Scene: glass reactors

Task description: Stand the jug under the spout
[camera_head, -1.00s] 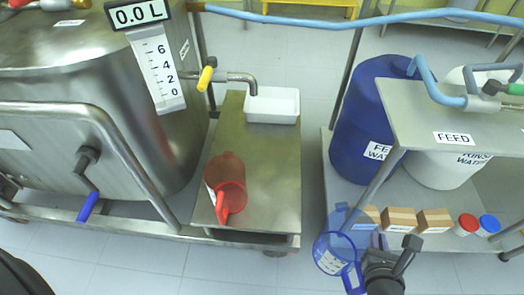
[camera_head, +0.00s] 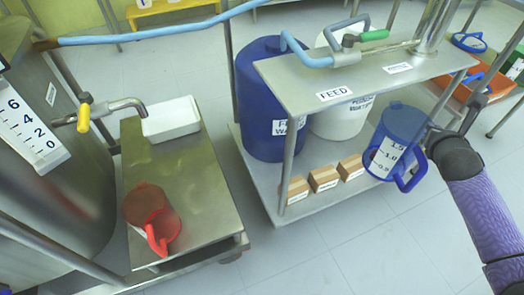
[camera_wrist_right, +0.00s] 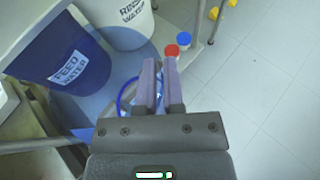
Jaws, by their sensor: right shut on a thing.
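A translucent blue jug (camera_head: 398,128) with a white scale label hangs in the air right of the feed stand in the head view. My right gripper (camera_head: 432,132) is shut on it at its right side; the exact grip is partly hidden. In the wrist view my right gripper's fingers (camera_wrist_right: 160,88) are close together, with the jug's blue rim (camera_wrist_right: 121,96) beside them. A metal spout (camera_head: 122,104) with a yellow handle sticks out of the steel tank (camera_head: 75,185) at left. Below it is a low steel table (camera_head: 190,178). My left gripper is not in view.
A red jug (camera_head: 150,212) stands on the low table's near part, and a white tray (camera_head: 171,120) at its far end. The feed stand (camera_head: 345,75) holds a blue drum (camera_head: 262,105), a white drum (camera_head: 335,122) and small boxes (camera_head: 323,178). Open floor lies between table and stand.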

